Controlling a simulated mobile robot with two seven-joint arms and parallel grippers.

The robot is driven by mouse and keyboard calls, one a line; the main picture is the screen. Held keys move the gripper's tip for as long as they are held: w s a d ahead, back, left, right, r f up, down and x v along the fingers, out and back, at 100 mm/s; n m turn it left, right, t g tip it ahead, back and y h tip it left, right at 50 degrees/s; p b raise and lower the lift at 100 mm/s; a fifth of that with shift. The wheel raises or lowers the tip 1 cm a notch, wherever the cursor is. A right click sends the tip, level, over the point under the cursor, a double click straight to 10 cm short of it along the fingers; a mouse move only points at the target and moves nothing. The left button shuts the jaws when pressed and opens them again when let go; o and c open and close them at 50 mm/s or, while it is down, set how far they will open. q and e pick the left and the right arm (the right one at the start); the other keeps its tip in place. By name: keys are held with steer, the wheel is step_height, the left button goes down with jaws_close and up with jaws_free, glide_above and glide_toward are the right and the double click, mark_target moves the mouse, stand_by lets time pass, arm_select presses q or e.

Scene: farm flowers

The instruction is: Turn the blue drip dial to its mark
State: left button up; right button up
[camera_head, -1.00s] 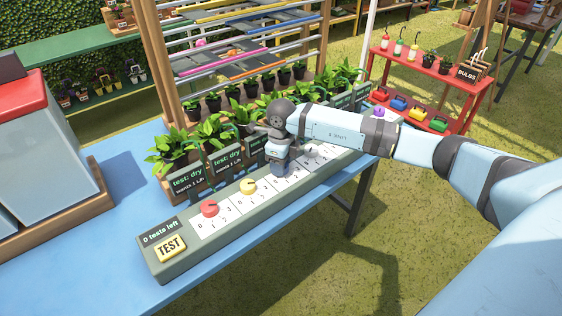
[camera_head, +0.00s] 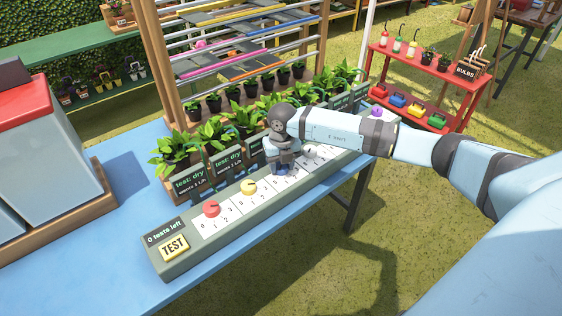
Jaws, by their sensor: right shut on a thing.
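A long grey-green control box (camera_head: 160,268) lies along the blue table, with a row of dials on white numbered scales. My right gripper (camera_head: 282,170) points down over the third dial place and is shut. A bit of the blue dial (camera_head: 281,172) shows between and below its fingers; the rest of the dial, its pointer and much of its scale are hidden by the hand. The red dial (camera_head: 211,209) and the yellow dial (camera_head: 249,187) stand uncovered to the left. My left gripper is out of view.
Potted plants (camera_head: 216,134) with dark signs stand close behind the box; the nearest signs read "test: dry". A yellow TEST button (camera_head: 174,246) sits beside a "0 tests left" display (camera_head: 164,231). A purple dial (camera_head: 378,112) is at the far end. The table's front left is clear.

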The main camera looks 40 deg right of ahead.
steer(key=shift+r+m, duration=0.1)
steer(key=shift+m, duration=0.6)
steer(key=o, duration=0.9)
step_height(320, 180, up, 14)
steer(key=shift+d+f+p, duration=0.15)
steer(key=shift+p, duration=0.15)
steer(key=shift+s, duration=0.15)
